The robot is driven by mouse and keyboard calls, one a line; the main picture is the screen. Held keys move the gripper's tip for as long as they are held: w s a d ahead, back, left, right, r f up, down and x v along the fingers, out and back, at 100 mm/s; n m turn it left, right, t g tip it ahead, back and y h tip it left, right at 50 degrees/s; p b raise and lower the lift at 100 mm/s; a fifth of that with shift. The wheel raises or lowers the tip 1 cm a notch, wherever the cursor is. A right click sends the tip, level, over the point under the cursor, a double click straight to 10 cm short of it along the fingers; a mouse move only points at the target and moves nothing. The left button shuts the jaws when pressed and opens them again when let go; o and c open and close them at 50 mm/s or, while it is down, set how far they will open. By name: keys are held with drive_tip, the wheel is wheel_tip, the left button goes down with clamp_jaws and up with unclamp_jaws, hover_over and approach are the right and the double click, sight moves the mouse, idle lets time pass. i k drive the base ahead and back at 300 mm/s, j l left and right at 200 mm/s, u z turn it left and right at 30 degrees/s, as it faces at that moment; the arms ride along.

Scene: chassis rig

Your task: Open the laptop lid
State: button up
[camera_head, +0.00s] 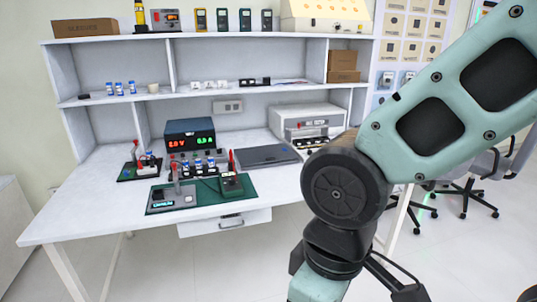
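A dark grey laptop (267,156) lies flat on the white table, right of the middle, with its lid closed. It sits between a red-handled tool on its left and a white instrument behind its right end. My arm comes in from the upper right and bends down in front of the table's right side. Its dark joint is in front of the table's right front part, right of the laptop in the picture.
A green mat (158,199) with a meter (231,186) lies in front of the laptop. A power supply (190,136) and small bottles stand to its left, a white instrument (308,124) behind its right. Shelves (210,89) rise behind. The table's left front is clear.

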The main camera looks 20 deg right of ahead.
sight(247, 156)
drive_tip(key=i+l, duration=0.1)
drive_tip(key=i, duration=1.05)
drive_tip(key=i+l, duration=0.1)
drive_tip(key=i, duration=1.05)
